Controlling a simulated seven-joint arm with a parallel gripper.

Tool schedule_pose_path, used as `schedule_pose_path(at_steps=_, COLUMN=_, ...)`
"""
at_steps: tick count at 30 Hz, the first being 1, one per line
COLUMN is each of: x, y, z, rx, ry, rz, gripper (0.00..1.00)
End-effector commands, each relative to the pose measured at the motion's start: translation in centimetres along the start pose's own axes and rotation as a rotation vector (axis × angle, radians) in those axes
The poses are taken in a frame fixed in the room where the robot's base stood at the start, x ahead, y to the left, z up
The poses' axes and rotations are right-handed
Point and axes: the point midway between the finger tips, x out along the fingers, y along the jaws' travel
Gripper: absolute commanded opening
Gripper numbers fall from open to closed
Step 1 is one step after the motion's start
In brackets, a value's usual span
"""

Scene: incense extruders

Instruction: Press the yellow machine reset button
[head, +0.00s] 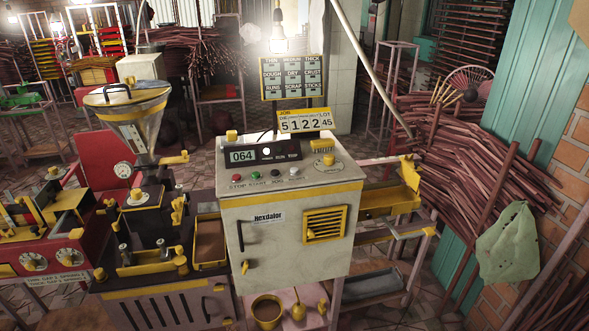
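A cream machine (290,235) with yellow trim stands in the middle of the head view. Its sloped top panel (262,187) carries a row of small round buttons: a red button (236,178), a green button (255,176), a dark button (275,173) and a pale button (294,171). The label under the pale button is too small to read surely; it may say reset. A yellow knob (329,160) sits at the panel's right. A display reading 064 (243,156) stands behind the buttons. My gripper is not in view.
A metal hopper (128,112) with a gauge rises left of the panel. A red machine (55,255) stands farther left. A yellow tray (398,190) juts out at the right. A lit bulb (279,45) hangs behind. The space directly over the buttons looks clear.

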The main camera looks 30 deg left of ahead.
Motion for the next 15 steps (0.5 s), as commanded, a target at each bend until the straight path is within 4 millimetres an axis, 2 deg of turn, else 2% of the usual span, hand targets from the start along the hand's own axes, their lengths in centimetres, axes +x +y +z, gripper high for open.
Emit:
schedule_pose_path(at_steps=1, x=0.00, y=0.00, z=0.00, rx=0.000, ry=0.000, rz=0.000, gripper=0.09)
schedule_pose_path(at_steps=4, x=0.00, y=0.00, z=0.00, rx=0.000, ry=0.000, rz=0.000, gripper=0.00)
schedule_pose_path(at_steps=15, x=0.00, y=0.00, z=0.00, rx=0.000, ry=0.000, rz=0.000, gripper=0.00)
